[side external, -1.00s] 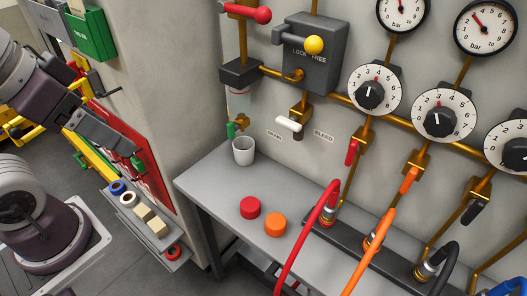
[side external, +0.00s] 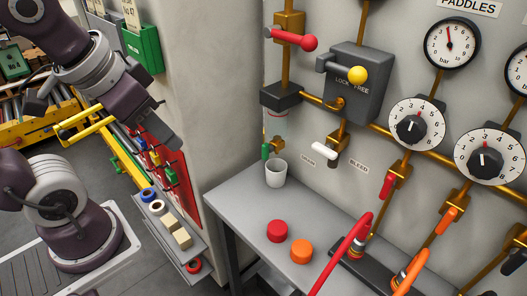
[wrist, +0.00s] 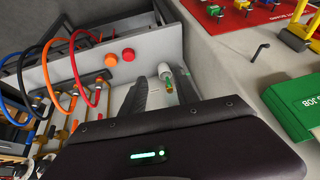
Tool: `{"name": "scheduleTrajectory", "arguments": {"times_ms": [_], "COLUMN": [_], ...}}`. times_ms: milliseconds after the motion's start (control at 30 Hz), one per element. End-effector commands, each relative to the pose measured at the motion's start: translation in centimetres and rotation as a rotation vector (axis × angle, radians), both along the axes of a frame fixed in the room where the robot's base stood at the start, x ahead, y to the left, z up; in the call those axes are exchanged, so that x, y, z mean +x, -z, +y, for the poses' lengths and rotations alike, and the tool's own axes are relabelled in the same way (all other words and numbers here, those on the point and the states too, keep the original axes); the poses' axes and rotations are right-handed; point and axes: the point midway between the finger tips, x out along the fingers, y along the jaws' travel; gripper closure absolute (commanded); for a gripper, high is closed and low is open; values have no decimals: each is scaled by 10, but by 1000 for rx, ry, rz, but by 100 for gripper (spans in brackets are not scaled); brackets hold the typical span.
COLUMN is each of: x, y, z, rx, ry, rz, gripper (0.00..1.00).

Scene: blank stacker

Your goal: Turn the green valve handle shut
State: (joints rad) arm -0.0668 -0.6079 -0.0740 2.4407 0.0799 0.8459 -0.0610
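In the wrist view a small green part (wrist: 169,83) beside the white cup (wrist: 164,69) looks like the same handle. My gripper (side external: 170,140) is left of the wall corner, well apart from the handle. In the wrist view my gripper (wrist: 158,80) has its two dark fingers spread with nothing between them; the handle and cup lie beyond the fingers.
The grey bench (side external: 235,196) holds a red knob (side external: 277,231) and an orange knob (side external: 301,251). A white bleed lever (side external: 326,154), a red lever (side external: 303,41) and the lock box (side external: 355,90) are close by. The wall corner (side external: 205,110) stands between my gripper and the valve.

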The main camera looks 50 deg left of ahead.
Motion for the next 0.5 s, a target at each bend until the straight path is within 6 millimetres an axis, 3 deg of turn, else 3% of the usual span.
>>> {"name": "scheduleTrajectory", "arguments": {"times_ms": [167,300,400,500], "x": [106,180,213,231], "y": [34,85,114,130], "z": [31,38,37,34], "rx": [138,71,-15,-76], "ry": [-21,17,31,35], "rz": [88,103,90,75], "gripper": [65,65,65,65]}}
